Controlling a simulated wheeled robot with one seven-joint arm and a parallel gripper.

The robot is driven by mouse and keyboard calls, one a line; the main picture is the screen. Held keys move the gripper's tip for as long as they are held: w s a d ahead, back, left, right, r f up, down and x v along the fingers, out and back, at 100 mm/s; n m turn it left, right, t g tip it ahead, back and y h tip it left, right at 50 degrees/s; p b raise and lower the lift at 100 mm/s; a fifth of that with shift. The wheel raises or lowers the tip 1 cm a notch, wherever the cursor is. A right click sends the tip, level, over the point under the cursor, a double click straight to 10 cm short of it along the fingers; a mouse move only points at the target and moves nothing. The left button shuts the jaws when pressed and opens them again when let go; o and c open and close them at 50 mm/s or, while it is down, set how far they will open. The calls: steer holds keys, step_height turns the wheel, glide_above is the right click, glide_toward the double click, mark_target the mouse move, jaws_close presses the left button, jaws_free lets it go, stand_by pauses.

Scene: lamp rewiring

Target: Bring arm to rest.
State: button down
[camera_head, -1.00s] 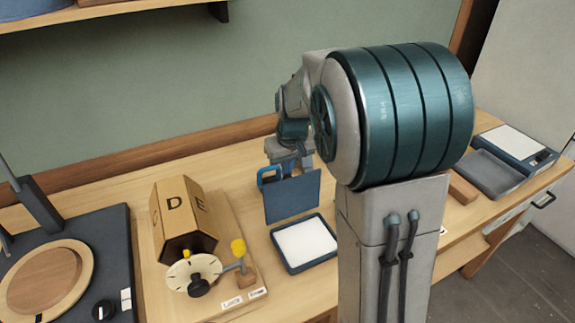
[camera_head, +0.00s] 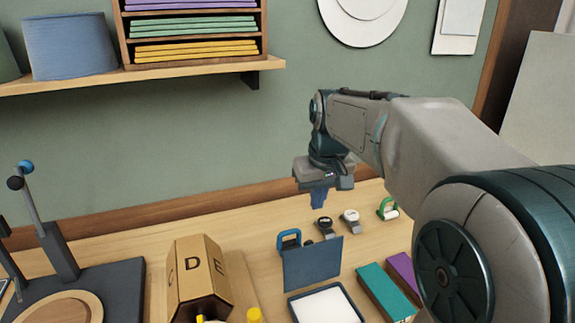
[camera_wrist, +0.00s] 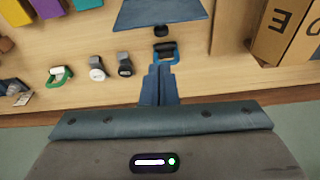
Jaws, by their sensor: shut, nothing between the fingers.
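My gripper (camera_head: 319,197) is at the end of my raised arm, pointing down above the back of the bench, in front of the green wall. Its fingers are together and hold nothing. In the wrist view my gripper (camera_wrist: 160,82) shows its closed blue fingers, with a blue-handled object (camera_wrist: 165,53) just beyond the tips in the picture. That blue handle (camera_head: 289,239) stands behind a dark blue upright panel (camera_head: 312,264) in the head view, below my gripper and apart from it.
The bench (camera_head: 240,218) also holds a lettered wooden drum (camera_head: 198,270), a white pad (camera_head: 325,305), a teal box (camera_head: 384,290), a purple box (camera_head: 402,272), a green-handled tool (camera_head: 388,209) and two small dark-and-white items. A shelf (camera_head: 150,76) is on the wall, upper left.

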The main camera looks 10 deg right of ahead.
steer(key=s+f, duration=0.5)
steer(key=s, duration=0.5)
steer(key=s+f+m, duration=0.1)
steer(key=s+f, duration=0.4)
steer(key=s, duration=0.4)
steer(key=shift+s+a+f+m, duration=0.3)
steer(key=shift+s, duration=0.05)
